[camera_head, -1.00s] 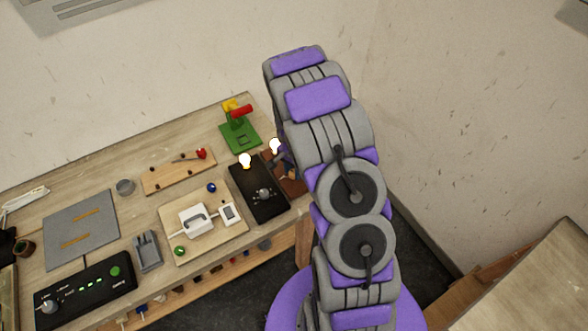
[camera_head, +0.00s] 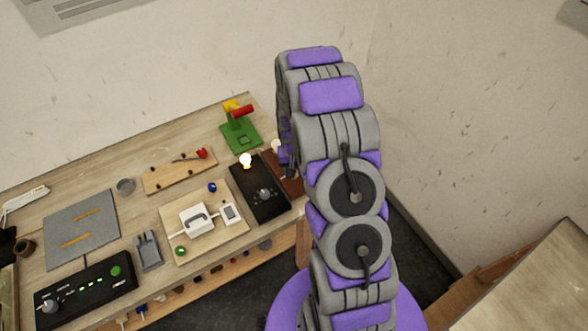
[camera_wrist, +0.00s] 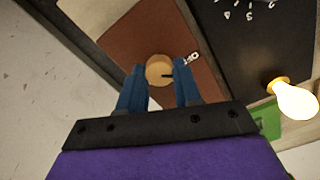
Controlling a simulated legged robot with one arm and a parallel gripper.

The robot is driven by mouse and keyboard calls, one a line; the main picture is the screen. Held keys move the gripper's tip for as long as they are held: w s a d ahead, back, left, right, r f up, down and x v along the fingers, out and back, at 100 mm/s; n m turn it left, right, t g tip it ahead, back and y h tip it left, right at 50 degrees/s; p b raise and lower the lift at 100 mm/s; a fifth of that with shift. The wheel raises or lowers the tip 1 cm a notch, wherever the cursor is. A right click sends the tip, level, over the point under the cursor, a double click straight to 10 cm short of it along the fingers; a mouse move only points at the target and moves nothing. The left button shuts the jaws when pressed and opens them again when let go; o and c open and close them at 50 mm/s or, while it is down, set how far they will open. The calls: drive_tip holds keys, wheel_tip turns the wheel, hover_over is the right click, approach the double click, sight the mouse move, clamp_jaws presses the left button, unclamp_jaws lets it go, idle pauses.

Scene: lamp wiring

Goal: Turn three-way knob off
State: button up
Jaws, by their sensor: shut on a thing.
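In the wrist view, the three-way knob (camera_wrist: 156,66) is a round, light wooden disc with a dark mark toward its right side. It sits on a reddish-brown panel (camera_wrist: 125,48), with a small white label at its upper right. My gripper (camera_wrist: 160,76) has its two blue fingers on either side of the knob and is shut on it. In the head view, the brown panel (camera_head: 293,186) is partly hidden by my arm, and the knob and fingertips cannot be made out. A pale, unlit-looking bulb (camera_head: 276,146) shows at the panel's far end.
A black box (camera_head: 256,203) with its own dial and a lit bulb (camera_head: 246,159) stands just left of the panel; this bulb also shows in the wrist view (camera_wrist: 295,100). A green stand (camera_head: 241,139) is behind. Boards and a black control box (camera_head: 85,290) lie farther left.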

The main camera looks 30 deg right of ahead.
idle(0.5)
drive_tip(key=o, duration=1)
drive_tip(key=shift+o, duration=0.2)
wheel_tip(320, 180, up, 17)
drive_tip(key=shift+r+p, duration=0.15)
drive_tip(key=shift+p, duration=0.2)
